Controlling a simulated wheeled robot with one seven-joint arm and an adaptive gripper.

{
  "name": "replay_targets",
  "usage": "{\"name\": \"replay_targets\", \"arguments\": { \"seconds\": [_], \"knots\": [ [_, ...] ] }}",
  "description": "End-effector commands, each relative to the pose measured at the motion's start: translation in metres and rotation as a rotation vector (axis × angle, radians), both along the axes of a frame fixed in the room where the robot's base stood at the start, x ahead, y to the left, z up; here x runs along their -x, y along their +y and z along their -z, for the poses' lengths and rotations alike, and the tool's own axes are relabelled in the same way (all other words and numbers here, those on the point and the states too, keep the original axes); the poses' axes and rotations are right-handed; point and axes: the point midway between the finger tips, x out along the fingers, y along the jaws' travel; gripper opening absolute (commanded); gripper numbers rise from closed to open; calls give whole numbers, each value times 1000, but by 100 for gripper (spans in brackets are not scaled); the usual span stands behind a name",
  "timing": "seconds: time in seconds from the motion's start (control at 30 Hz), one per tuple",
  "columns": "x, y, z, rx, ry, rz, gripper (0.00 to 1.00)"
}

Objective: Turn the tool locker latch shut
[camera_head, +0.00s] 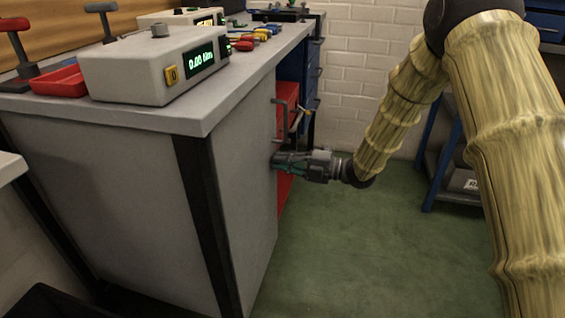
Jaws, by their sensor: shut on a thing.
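The red tool locker (287,98) is under the grey workbench, seen at a steep angle past the bench's side panel. A grey bar handle (281,118) stands out from its front. My gripper (278,160) reaches in from the right, low on the locker front. Its fingers are shut at the latch, which is hidden by the fingers and the bench edge. The latch's angle cannot be made out.
The grey workbench (225,95) fills the left, its side panel close to my fingertips. A white meter (150,68) and a red tray (62,82) stand on top. Blue drawers (312,75) lie beyond the locker. The green floor (385,245) is clear.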

Motion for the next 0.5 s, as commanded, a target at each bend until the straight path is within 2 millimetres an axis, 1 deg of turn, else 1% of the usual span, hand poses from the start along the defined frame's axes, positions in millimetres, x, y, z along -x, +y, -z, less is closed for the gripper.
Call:
{"name": "replay_targets", "arguments": {
  "seconds": [0.2, 0.5],
  "knots": [
    [0, 0, 1, 24, -90, 1, 0],
    [0, -1, 1, 36, -135, 1, 0]
  ]
}}
